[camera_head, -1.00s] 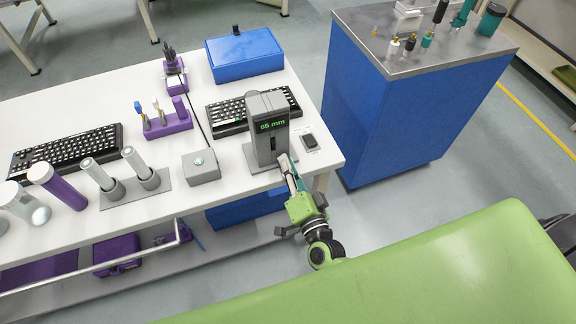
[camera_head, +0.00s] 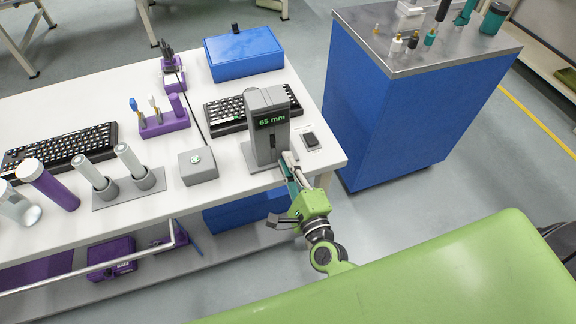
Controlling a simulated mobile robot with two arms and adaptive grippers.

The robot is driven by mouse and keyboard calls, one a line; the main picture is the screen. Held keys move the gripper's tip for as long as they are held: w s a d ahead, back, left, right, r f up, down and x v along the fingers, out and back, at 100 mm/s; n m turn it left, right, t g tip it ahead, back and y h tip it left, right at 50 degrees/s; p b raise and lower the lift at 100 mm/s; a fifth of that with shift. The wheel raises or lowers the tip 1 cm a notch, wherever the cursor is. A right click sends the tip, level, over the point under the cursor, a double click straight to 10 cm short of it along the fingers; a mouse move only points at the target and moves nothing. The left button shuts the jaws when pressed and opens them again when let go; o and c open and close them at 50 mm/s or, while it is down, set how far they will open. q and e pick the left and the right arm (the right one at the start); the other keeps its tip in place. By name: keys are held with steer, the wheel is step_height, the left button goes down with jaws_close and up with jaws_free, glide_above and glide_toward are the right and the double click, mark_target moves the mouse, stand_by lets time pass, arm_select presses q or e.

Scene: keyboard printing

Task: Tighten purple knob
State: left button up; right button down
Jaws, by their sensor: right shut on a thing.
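A grey device (camera_head: 267,120) with a green "65 mm" display stands at the right front of the white table. My right gripper (camera_head: 288,160) reaches up from the front edge to the device's lower right side. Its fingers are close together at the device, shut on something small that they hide. I cannot make out a purple knob on the device in this view. My left gripper is not in view.
A small black device (camera_head: 310,140) lies just right of the grey device. A grey box with a button (camera_head: 198,167) is to its left and a keyboard (camera_head: 226,116) behind. A blue cabinet (camera_head: 400,115) stands across a gap at right.

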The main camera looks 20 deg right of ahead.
steer(key=shift+m+b, duration=0.75)
steer(key=shift+m, duration=1.35)
steer(key=c, duration=2.1)
jaws_free()
